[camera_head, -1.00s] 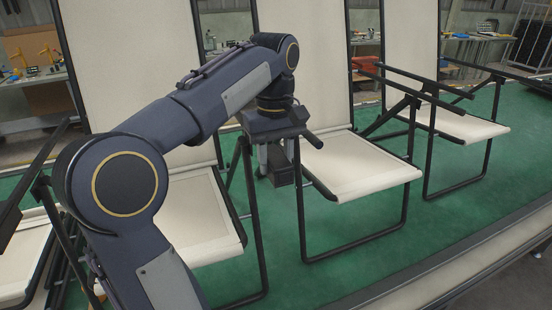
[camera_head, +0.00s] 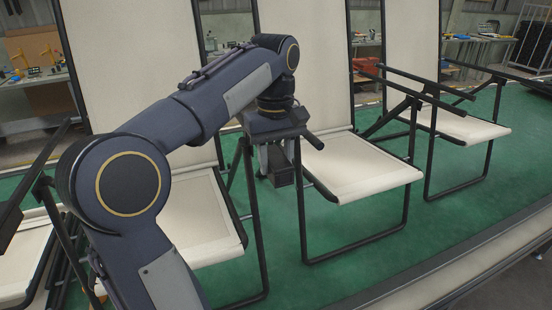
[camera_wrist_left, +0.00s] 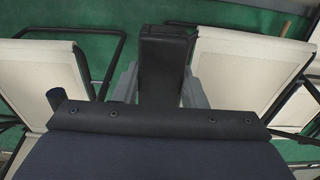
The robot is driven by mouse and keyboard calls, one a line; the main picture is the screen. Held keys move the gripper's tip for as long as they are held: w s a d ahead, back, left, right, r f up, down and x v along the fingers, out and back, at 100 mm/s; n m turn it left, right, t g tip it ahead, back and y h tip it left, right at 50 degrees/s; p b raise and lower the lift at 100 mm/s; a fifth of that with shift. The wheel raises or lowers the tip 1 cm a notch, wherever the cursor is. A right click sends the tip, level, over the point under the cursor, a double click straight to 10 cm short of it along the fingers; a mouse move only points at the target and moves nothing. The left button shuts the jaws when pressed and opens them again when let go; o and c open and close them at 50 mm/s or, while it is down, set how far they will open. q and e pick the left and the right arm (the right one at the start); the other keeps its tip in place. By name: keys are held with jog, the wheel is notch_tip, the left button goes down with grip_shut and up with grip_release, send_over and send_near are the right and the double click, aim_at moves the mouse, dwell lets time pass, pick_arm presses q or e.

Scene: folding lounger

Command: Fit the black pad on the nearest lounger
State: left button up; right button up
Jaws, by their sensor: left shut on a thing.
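My left gripper (camera_head: 274,160) points down between two cream loungers, its arm crossing the head view from the left. It is shut on the black pad (camera_wrist_left: 165,62), a dark block between the grey fingers in the left wrist view. The pad also shows small in the head view (camera_head: 282,177). It hangs clear in the gap between the seats. The lounger on the left (camera_head: 202,222) is partly hidden by my arm; the lounger on the right (camera_head: 355,168) shows its seat and black frame. I cannot tell the pad's contact with any frame tube. My right gripper is out of view.
Another lounger (camera_head: 465,125) stands further right, with black armrests. A partly cut lounger (camera_head: 22,255) stands at the left edge. All stand on a green floor (camera_head: 345,270) with a pale edge at the lower right. Workbenches stand behind.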

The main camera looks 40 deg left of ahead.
pick_arm(q)
jog(key=o, duration=1.1)
jog(key=shift+c, duration=0.2)
